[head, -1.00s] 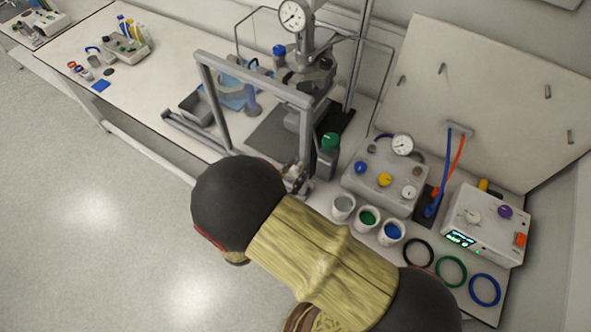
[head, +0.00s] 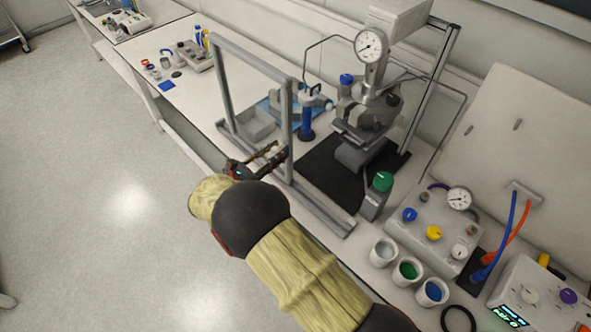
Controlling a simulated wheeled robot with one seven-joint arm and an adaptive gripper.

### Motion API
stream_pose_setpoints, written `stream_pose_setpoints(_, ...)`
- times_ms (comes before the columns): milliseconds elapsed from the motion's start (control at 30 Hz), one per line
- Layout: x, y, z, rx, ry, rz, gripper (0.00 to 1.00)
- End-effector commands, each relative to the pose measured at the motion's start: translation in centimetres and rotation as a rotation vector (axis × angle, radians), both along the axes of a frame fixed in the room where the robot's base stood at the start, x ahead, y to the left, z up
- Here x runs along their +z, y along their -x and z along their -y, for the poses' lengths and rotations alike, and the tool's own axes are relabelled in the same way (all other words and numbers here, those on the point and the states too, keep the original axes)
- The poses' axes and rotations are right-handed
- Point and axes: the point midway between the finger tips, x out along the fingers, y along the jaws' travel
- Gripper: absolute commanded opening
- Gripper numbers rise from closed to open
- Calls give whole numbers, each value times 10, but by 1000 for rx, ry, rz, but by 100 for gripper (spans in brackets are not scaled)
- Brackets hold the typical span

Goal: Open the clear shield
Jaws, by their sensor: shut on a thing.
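The clear shield (head: 255,98) is a see-through panel in a grey upright frame. It stands at the left part of a grey rail (head: 325,208) along the bench front. The rail's right part is bare, and the reactor (head: 368,115) with its gauge stands uncovered to the right of the shield. My gripper (head: 279,157) is at the lower part of the frame's right post, shut on the shield there. My arm comes from the lower right, and the exact grip point is small and partly hidden.
The floor (head: 110,200) at left is clear.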

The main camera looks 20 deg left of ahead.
Motion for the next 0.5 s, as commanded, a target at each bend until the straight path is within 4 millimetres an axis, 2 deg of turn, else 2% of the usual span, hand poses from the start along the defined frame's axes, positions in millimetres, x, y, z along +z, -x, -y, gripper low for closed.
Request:
stream_pose_setpoints(33, -3, -5, -12, 1, -3, 2, 0)
stream_pose_setpoints(200, -3, -17, -43, 1, -2, 2, 0)
stream_pose_setpoints(300, -2, -23, -55, 1, -2, 1, 0)
stream_pose_setpoints(500, -1, -28, -68, 1, 0, 0, 0)
